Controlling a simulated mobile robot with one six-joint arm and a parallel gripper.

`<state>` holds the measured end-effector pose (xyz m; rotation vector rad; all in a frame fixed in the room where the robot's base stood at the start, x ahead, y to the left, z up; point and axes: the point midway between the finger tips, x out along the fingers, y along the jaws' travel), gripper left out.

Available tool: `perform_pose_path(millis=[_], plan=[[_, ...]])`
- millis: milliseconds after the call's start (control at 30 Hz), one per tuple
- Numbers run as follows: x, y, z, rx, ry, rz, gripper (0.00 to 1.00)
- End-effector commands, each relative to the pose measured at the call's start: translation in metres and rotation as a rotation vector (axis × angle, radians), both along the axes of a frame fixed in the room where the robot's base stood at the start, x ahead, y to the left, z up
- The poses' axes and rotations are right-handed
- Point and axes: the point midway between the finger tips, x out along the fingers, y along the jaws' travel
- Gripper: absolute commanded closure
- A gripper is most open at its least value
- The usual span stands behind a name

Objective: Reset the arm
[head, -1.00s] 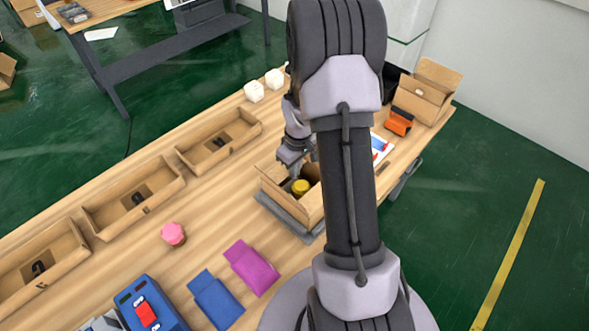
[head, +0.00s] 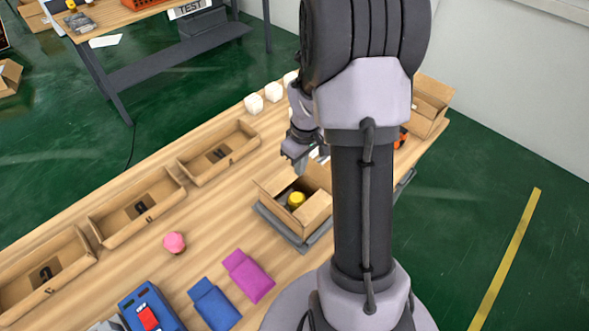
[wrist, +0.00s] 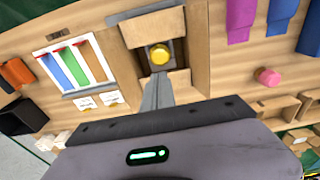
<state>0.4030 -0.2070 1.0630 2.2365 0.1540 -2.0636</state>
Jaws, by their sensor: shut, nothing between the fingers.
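My gripper (head: 300,160) is shut and empty. In the head view it hangs above the back edge of an open cardboard box, with my arm rising to the right of it. The box (head: 316,208) stands on a grey platform (head: 264,212) on the wooden table and holds a yellow-capped item (head: 296,200). In the wrist view the closed fingers (wrist: 157,90) point toward the box, and the yellow cap (wrist: 159,55) shows just beyond their tips. My arm hides part of the table's right side in the head view.
Three cardboard trays, one of them here (head: 218,152), line the table's far left edge. A pink item (head: 174,242), a blue pouch (head: 215,304) and a magenta pouch (head: 248,276) lie in front. White cubes (head: 254,103) stand at the back. A tray with coloured strips (wrist: 75,65) shows in the wrist view.

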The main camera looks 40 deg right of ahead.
Motion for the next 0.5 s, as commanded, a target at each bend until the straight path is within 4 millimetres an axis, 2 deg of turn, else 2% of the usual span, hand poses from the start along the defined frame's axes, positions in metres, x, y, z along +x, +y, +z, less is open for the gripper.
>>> perform_pose_path(millis=[33, 100, 367, 467, 500], plan=[[-0.005, -0.001, 0.010, -0.001, -0.001, -0.001, 1.00], [-0.011, -0.002, 0.019, -0.001, -0.001, -0.001, 1.00], [-0.016, 0.003, 0.028, -0.002, -0.008, -0.007, 1.00], [-0.013, 0.037, 0.048, -0.007, -0.069, -0.066, 1.00], [-0.015, 0.061, 0.059, -0.002, -0.107, -0.107, 1.00]])
